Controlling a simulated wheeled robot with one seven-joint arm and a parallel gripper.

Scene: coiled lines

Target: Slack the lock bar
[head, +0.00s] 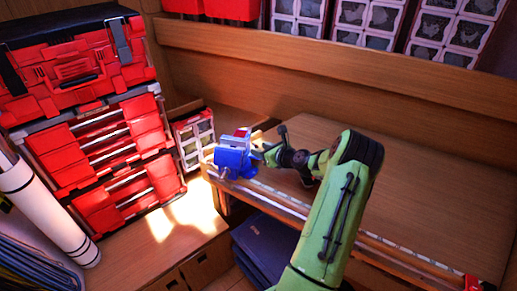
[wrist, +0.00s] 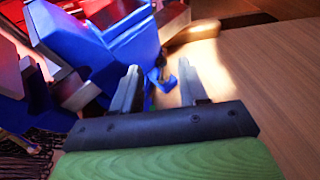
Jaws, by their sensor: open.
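A blue clamp-like block (head: 232,160) with red and pale parts sits at the left end of the long rail on the bench edge. It fills the upper left of the wrist view (wrist: 105,50). A small blue hooked piece (wrist: 164,82) shows between and just beyond my fingers; I cannot tell whether it is the lock bar. My gripper (wrist: 160,88) is open, its two grey fingers apart, with nothing seen held. In the head view my gripper (head: 258,150) is at the right side of the blue block; contact cannot be told.
The long pale rail (head: 270,191) runs along the bench's front edge. The wooden bench top (head: 420,190) is clear. A small parts case (head: 194,140) stands behind the blue block, and red stacked toolboxes (head: 85,110) stand at left. Dark blue folded items (head: 265,245) lie below the bench.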

